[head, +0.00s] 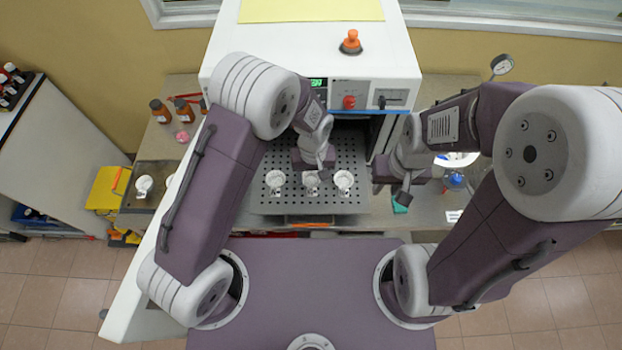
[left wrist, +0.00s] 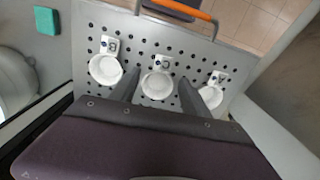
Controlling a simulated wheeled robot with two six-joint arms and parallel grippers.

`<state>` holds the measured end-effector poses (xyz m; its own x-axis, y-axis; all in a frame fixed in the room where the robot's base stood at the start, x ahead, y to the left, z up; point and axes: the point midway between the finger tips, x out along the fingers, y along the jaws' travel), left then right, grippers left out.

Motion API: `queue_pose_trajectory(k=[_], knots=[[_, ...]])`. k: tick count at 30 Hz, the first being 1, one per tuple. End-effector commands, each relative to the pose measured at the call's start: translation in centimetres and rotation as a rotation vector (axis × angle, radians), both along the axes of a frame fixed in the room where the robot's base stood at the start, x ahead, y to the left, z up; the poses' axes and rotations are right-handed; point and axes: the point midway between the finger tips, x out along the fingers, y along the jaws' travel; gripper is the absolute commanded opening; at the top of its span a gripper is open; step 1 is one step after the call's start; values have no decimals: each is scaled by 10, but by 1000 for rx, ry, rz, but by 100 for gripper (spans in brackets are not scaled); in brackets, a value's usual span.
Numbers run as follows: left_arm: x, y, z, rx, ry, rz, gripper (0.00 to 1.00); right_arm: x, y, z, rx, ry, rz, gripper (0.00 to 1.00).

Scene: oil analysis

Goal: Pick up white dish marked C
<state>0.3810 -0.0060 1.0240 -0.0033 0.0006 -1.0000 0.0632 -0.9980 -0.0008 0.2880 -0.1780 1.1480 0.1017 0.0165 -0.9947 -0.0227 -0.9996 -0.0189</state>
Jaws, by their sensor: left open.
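Three white dishes with small marked tabs stand in a row on a perforated metal shelf (head: 260,207): left dish (head: 274,180), middle dish (head: 311,181), right dish (head: 344,180). My left gripper (head: 313,170) is open over the middle dish. In the left wrist view its fingers (left wrist: 160,92) lie on either side of the middle dish (left wrist: 157,85); I cannot tell whether they touch it. My right gripper (head: 403,196) is right of the shelf, away from the dishes; its jaw opening is unclear.
The shelf projects from a white oven (head: 375,62), with an orange handle (left wrist: 182,10) at its front edge. Brown bottles (head: 160,111) and another white dish (head: 144,184) are at the left. A green block (head: 399,208) lies near my right gripper.

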Motion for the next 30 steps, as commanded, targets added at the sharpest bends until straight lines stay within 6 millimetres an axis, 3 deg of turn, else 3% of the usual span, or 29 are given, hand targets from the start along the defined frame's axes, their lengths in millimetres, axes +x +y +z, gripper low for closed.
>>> queue_pose_trajectory(k=[7, 11, 15, 22, 23, 28, 30], knots=[[-2, 2, -13, 2, 2, 0, 55, 0, 0, 11, 0, 0, 0, 30], [-6, 5, -34, 3, 4, 1, 55, 0, 0, 26, 0, 0, 0, 30], [-4, 4, -55, -1, -1, 0, 55, 0, 0, 27, 0, 0, 0, 30], [-3, 3, -58, -3, -3, 0, 55, 0, 0, 26, 0, 0, 0, 30], [-3, 3, -58, -3, -3, 0, 49, 0, 0, 26, 0, 0, 0, 30], [-3, 3, -58, -3, -3, 0, 2, 0, 0, 26, 0, 0, 0, 30], [-3, 3, -58, -3, -3, 0, 0, 0, 0, 26, 0, 0, 0, 30]])
